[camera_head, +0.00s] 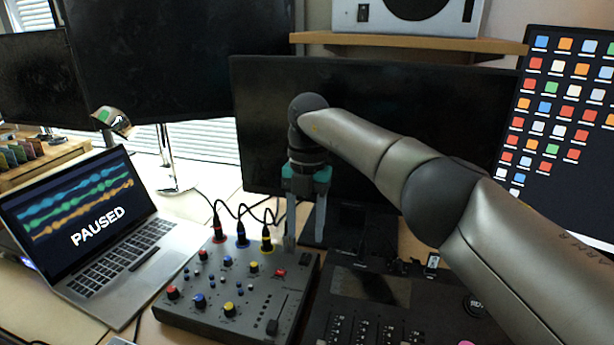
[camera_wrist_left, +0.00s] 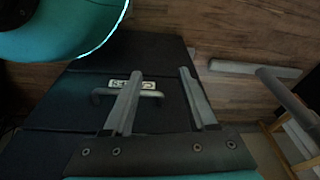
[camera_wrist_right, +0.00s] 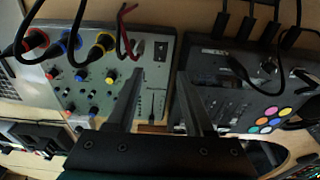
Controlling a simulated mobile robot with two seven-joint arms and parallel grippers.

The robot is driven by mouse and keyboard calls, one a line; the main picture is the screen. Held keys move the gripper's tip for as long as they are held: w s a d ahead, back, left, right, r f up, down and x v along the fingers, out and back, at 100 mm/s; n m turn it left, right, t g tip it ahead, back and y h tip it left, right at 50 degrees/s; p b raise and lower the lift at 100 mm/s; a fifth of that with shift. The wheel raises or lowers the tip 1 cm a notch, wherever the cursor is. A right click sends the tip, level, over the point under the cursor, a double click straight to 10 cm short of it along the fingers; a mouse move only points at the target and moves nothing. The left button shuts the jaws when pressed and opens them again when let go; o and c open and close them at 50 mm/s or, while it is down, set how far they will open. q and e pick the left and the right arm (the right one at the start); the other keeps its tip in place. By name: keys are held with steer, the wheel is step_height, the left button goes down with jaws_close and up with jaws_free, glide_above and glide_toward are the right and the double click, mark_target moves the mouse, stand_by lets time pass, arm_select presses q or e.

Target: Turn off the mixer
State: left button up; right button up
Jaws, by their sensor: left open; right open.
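The mixer (camera_head: 245,312) is a grey box with coloured knobs, a slider at its front right and red, blue and yellow plugs at its back. A small red control (camera_head: 280,272) sits near its back right. My right gripper (camera_head: 305,242) is open and empty, pointing down above the mixer's back right corner. In the right wrist view the mixer (camera_wrist_right: 75,105) lies mostly left of the open fingers (camera_wrist_right: 160,72), one finger overlapping its right part. My left gripper (camera_wrist_left: 160,73) is open and empty, away from the mixer, over dark furniture and wood floor.
A laptop (camera_head: 95,270) showing "PAUSED" stands left of the mixer. A black controller (camera_head: 385,310) with coloured pads (camera_wrist_right: 270,118) is close on the right. Black cables (camera_head: 243,210) loop behind the mixer. A dark monitor (camera_head: 260,110) stands behind my right gripper.

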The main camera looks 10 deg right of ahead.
arm_select(q)
steer(key=s+a+f+p, duration=0.4)
steer(key=s+a+f, duration=0.1)
steer(key=s+f, duration=0.1)
steer(key=shift+s+a+f+y+p, duration=0.2)
steer(key=shift+s+f+y+p, duration=0.1)
steer(key=shift+s+f+p, duration=0.1)
arm_select(e)
step_height(320, 180, up, 10)
steer(key=w, duration=0.1)
steer(key=shift+d+f, duration=0.15)
steer(key=shift+d, duration=0.05)
arm_select(q)
steer(key=shift+r, duration=0.1)
